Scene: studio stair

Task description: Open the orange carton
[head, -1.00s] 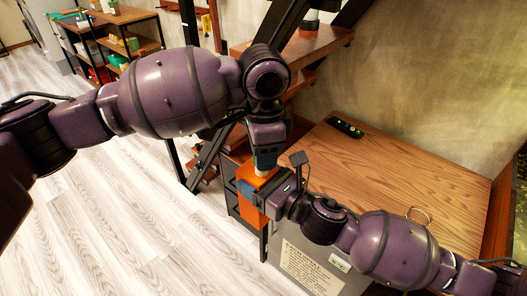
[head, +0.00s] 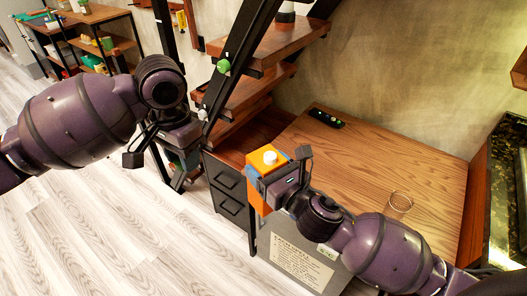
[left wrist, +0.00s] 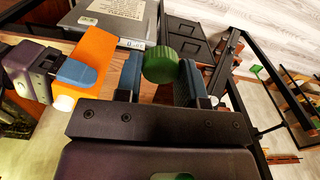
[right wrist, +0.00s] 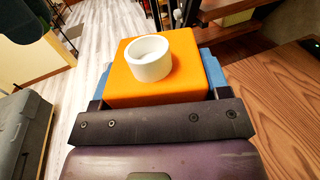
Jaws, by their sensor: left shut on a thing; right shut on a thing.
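The orange carton (head: 263,163) is upright, held clear of the floor beside the wooden table. My right gripper (head: 268,184) is shut on it, with blue fingers on its sides in the right wrist view. A bare white spout (right wrist: 149,58) stands on the carton's top, open with no cap on it. My left gripper (head: 184,165) is to the left of the carton, apart from it. It is shut on a green cap (left wrist: 160,65), seen between its blue fingers in the left wrist view; the carton (left wrist: 83,68) shows to the left there.
The wooden table (head: 360,165) carries a dark object with green spots (head: 326,118) and a thin ring (head: 400,202). A dark drawer unit (head: 230,190) stands behind the carton. The stair with its black rail (head: 240,60) rises behind. Open floor lies at left.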

